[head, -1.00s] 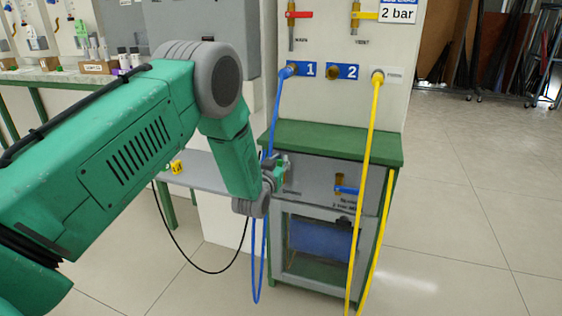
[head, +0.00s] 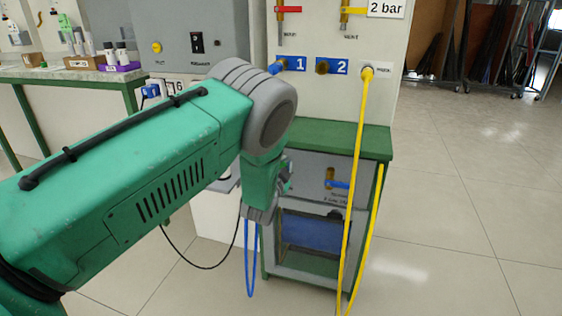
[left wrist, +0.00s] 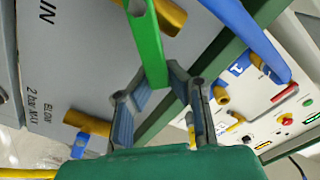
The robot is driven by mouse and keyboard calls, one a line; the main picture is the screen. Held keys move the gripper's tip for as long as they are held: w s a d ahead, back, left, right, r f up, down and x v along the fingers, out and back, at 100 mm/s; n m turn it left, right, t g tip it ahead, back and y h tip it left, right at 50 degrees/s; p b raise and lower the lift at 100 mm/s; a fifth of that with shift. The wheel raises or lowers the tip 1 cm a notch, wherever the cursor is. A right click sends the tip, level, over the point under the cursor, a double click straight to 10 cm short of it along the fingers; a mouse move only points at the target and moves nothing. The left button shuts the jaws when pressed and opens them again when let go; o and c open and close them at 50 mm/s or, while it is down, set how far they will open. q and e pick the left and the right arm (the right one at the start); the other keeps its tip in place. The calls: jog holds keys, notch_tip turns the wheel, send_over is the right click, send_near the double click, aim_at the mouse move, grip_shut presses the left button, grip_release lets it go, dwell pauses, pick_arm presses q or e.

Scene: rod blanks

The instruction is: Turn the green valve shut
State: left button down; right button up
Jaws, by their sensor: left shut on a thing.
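The green valve shows in the left wrist view as a long flat green handle (left wrist: 146,42) on a brass body (left wrist: 168,16) on the grey cabinet front. The handle's near end lies between the fingers of my left gripper (left wrist: 157,74), which is shut on it. In the head view my left gripper (head: 286,180) is at the left part of the cabinet front, under the green top. My wrist hides most of the fingers and the green valve there. My right gripper is in neither view.
A blue-handled valve (head: 333,180) sits to the right on the same cabinet front. A yellow hose (head: 354,180) hangs in front of the cabinet. A blue hose (head: 250,270) loops below my wrist. Red (head: 289,10) and yellow (head: 352,11) valve handles are above. Floor (head: 450,220) at right is clear.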

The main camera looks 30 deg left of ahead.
aim_at(293, 172)
pick_arm(q)
jog(key=shift+d+f+m+b, duration=0.25)
jog(key=shift+f+m+b, duration=0.5)
jog(key=shift+m, duration=0.7)
jog(key=shift+d+f+m+b, duration=0.25)
jog(key=shift+f+m+b, duration=0.25)
jog(key=shift+f+m, duration=0.7)
jog(key=shift+d+f+m+b, duration=0.25)
jog(key=shift+f+m+b, duration=0.4)
jog(key=shift+m, duration=1)
jog(key=c, duration=1.7)
grip_release()
jog(key=shift+s, duration=0.1)
jog(key=shift+o, duration=1.1)
jog(key=shift+r, duration=0.2)
